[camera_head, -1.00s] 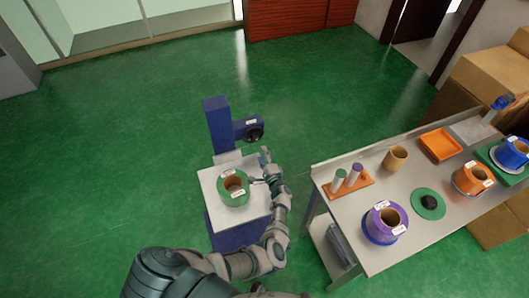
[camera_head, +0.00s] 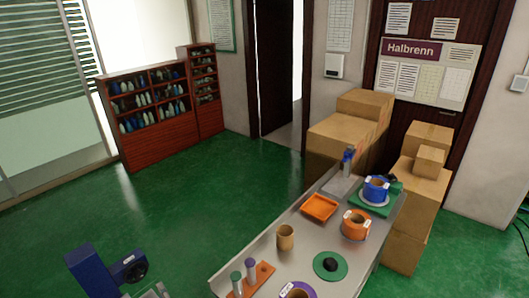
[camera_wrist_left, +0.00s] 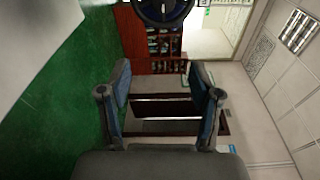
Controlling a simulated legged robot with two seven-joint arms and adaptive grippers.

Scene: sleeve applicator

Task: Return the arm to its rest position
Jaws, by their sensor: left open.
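My left gripper (camera_wrist_left: 161,72) is open in the left wrist view, with its two fingers apart and nothing between them. A dark round part (camera_wrist_left: 163,10) lies beyond the fingertips at the top of that view, and a pale flat surface (camera_wrist_left: 35,40) fills the upper left. In the head view the blue applicator (camera_head: 90,270) stands at the lower left, with a black round part (camera_head: 134,270) on its side. Only a small grey piece shows beside it at the bottom edge. The rest of my left arm is out of the head view. My right gripper is not seen.
The steel table (camera_head: 300,250) holds an orange tray (camera_head: 320,207), a tan roll (camera_head: 285,237), an orange roll (camera_head: 356,226), a blue roll (camera_head: 376,189) and a green disc (camera_head: 330,265). Cardboard boxes (camera_head: 340,150) stand behind it. Green floor (camera_head: 190,210) is clear to its left.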

